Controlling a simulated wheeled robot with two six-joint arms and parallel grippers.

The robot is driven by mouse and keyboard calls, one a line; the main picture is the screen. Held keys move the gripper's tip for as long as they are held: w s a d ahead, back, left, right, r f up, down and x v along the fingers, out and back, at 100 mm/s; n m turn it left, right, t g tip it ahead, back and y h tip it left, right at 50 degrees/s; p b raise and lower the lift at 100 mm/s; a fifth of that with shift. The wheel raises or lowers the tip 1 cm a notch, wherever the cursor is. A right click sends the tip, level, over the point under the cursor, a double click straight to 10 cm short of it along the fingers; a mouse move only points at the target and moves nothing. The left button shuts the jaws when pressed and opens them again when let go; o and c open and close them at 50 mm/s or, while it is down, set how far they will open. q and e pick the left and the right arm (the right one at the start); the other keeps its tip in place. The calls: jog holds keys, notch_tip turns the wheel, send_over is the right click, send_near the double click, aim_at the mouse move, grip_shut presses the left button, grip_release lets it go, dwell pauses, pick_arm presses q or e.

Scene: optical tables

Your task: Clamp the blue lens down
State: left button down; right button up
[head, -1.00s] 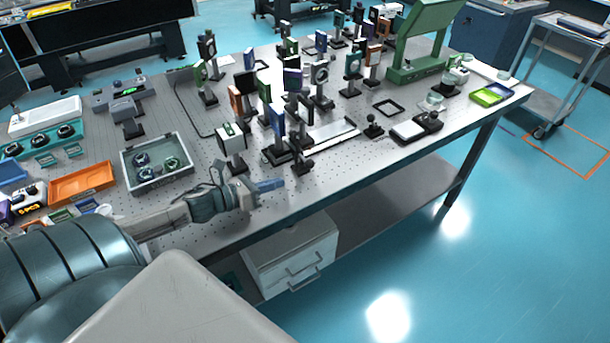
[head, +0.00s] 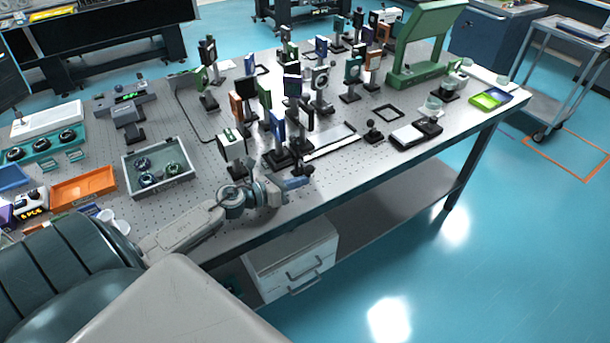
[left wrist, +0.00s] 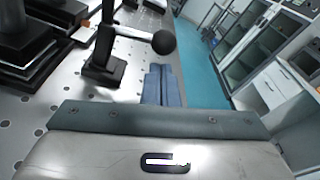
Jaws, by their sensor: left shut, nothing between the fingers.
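A blue upright plate-like optic (head: 277,130), which may be the blue lens, stands in a black mount near the table's front edge. Its base (head: 277,160) is dark and blocky. Just in front is a small black post with a ball-ended lever (head: 306,170); in the left wrist view its black ball knob (left wrist: 164,42) sticks out sideways from the upright. My left gripper (head: 298,183) is shut and empty, just in front of this lever. In the left wrist view its blue-grey fingers (left wrist: 163,85) are together below the knob, with no clear contact. My right gripper is not in view.
Many mounted optics crowd the perforated table (head: 225,205) behind the gripper. A grey tray (head: 160,183) with round parts lies left, beside an orange tray (head: 84,187). A white strip (head: 330,143) lies right of the mounts. The floor beyond the front edge is clear.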

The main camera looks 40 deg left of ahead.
aim_at(309, 173)
pick_arm(q)
jog(key=shift+p+x, duration=0.35)
jog(key=shift+x, duration=0.7)
jog(key=shift+r+n+p, duration=0.5)
jog(key=shift+n, duration=0.1)
jog(key=shift+r+n+h+p, duration=0.4)
jog(key=shift+r+n+p, duration=0.45)
jog(key=shift+n, duration=0.25)
jog(key=shift+w+a+r+n+p, duration=0.15)
jog(key=shift+r+n+p, duration=0.25)
jog(key=shift+r+n, duration=0.45)
jog(key=shift+a+r, duration=0.25)
jog(key=shift+r, duration=0.05)
jog(key=shift+w+a+r+b, duration=0.35)
jog(key=shift+a+r, duration=0.3)
jog(key=shift+a, duration=0.15)
jog(key=shift+w+a+r+b, duration=0.25)
jog(key=shift+w+a+r, duration=0.1)
jog(key=shift+a+r, duration=0.4)
jog(key=shift+w+a+r, duration=0.1)
jog(key=shift+a+r, duration=0.05)
jog(key=shift+r, duration=0.1)
